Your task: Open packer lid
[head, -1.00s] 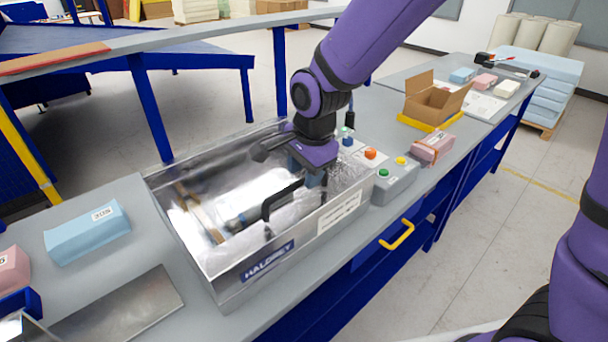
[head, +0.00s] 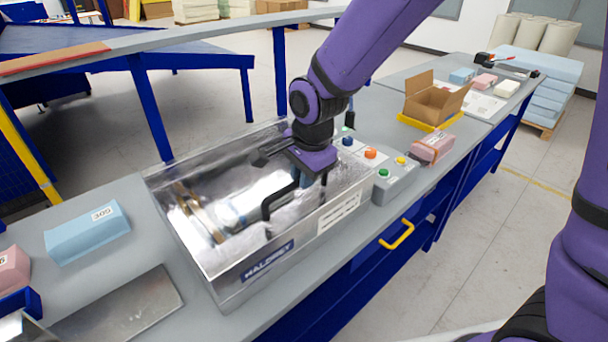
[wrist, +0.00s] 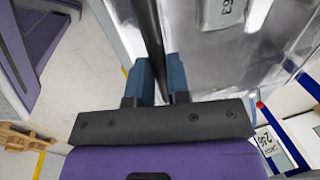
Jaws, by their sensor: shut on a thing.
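The packer (head: 262,262) is a shiny metal box on the bench in the head view, with a name plate on its front. Its lid (head: 215,215) is a mirror-like panel with reflections, so I cannot tell how far it is raised. The lid's black handle (head: 267,212) is a bent bar over the right part of the lid. My gripper (head: 304,182) is at the handle's far end. In the wrist view, the blue fingers of my gripper (wrist: 161,72) are shut around the dark bar of the handle (wrist: 148,28). The fingers partly hide it.
A grey control box (head: 396,184) with coloured buttons stands right of the packer, beside a pink block (head: 433,149). An open cardboard box (head: 434,100) is farther back. A blue foam block (head: 88,232) and a metal plate (head: 120,308) lie on the left.

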